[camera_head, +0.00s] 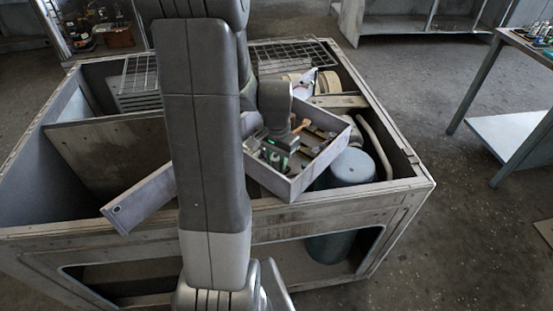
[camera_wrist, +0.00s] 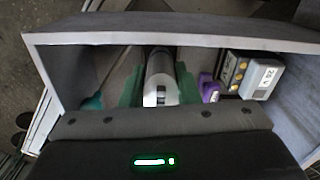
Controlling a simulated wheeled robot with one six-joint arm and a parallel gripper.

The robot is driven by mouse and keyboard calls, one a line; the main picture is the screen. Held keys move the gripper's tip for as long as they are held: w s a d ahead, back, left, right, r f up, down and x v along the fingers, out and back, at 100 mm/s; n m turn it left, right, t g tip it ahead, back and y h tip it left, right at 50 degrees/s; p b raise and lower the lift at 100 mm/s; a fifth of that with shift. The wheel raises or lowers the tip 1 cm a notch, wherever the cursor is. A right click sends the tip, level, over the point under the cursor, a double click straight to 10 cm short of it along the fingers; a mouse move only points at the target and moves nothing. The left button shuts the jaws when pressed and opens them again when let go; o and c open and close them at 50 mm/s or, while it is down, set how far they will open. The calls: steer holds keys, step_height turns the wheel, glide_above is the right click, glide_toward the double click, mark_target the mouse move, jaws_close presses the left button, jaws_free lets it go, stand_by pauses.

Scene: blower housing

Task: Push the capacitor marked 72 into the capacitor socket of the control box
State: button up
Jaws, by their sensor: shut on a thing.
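The control box (camera_head: 318,174) is an open grey tray-like housing on the front right of the large cabinet; its wall also shows in the wrist view (camera_wrist: 95,38). My gripper (camera_head: 276,154) reaches down into its left part. In the wrist view, my gripper's green fingers (camera_wrist: 160,88) are shut on a silver cylindrical capacitor (camera_wrist: 160,66), one finger on each side. A dark mark shows on its near end, but I cannot read a number. The capacitor's far end points to the box's far wall in that view. I cannot make out the socket, nor whether the capacitor touches it.
In the wrist view, a block labelled 24 V (camera_wrist: 262,80) and a purple part (camera_wrist: 208,88) sit right of the fingers. A grey-blue cylinder (camera_head: 352,166) stands beside the box. A grey panel (camera_head: 142,200) leans at the cabinet's front left. A table (camera_head: 520,45) stands right.

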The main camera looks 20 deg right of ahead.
steer(key=shift+f+b, duration=0.3)
steer(key=shift+f, duration=0.05)
steer(key=o, duration=0.9)
steer(key=shift+r, duration=0.15)
step_height(320, 180, up, 14)
steer(key=shift+f, duration=0.2)
steer(key=shift+f, duration=0.15)
step_height(320, 180, down, 13)
steer(key=shift+r+p, duration=0.1)
steer(key=shift+p, duration=0.25)
stand_by(0.5)
